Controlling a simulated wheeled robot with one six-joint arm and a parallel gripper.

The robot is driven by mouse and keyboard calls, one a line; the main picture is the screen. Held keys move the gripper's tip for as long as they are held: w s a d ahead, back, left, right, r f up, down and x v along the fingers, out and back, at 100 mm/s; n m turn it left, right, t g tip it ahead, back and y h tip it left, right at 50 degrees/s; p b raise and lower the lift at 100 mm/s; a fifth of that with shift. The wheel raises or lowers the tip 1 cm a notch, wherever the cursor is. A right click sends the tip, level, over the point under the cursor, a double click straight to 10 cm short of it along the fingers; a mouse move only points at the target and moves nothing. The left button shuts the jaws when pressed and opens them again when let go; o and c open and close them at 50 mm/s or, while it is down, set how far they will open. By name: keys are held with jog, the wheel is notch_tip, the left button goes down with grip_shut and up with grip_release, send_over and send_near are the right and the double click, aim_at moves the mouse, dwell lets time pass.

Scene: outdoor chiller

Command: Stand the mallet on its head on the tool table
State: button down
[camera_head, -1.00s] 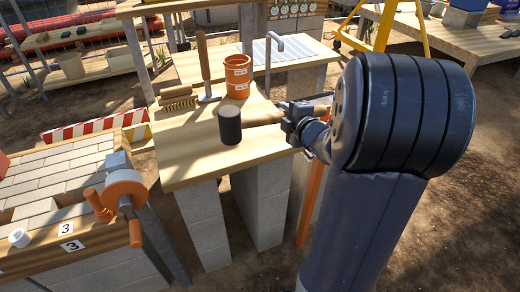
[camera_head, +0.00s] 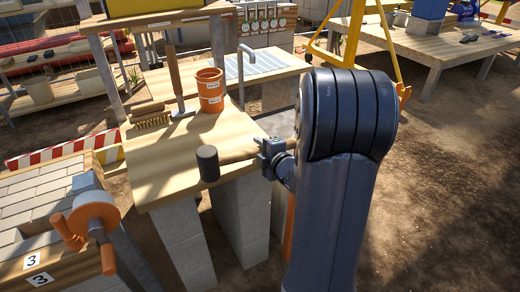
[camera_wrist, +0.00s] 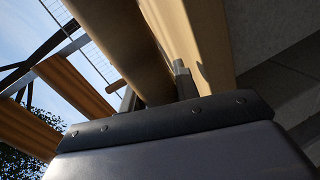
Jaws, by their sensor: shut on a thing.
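The mallet has a dark cylindrical head (camera_head: 208,164) and a pale wooden handle (camera_head: 238,156). It is held sideways, head to the left and handle roughly level, at the front edge of the tool table (camera_head: 165,175). Whether the head touches the tabletop I cannot tell. My gripper (camera_head: 268,152) is shut on the handle near the table's right front corner. In the wrist view the handle (camera_wrist: 122,42) runs between the fingers, which are partly hidden behind the gripper body. The head is not clear there.
An orange pot (camera_head: 210,90), an upright wooden-handled tool (camera_head: 175,78) and a brush (camera_head: 152,118) stand at the table's back. Bare tabletop lies in front of them. A block wall with an orange reel (camera_head: 92,212) is at the left.

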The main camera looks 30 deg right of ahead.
jog(key=shift+f, duration=0.15)
jog(key=c, duration=1.3)
grip_release()
jog(key=shift+c, duration=0.2)
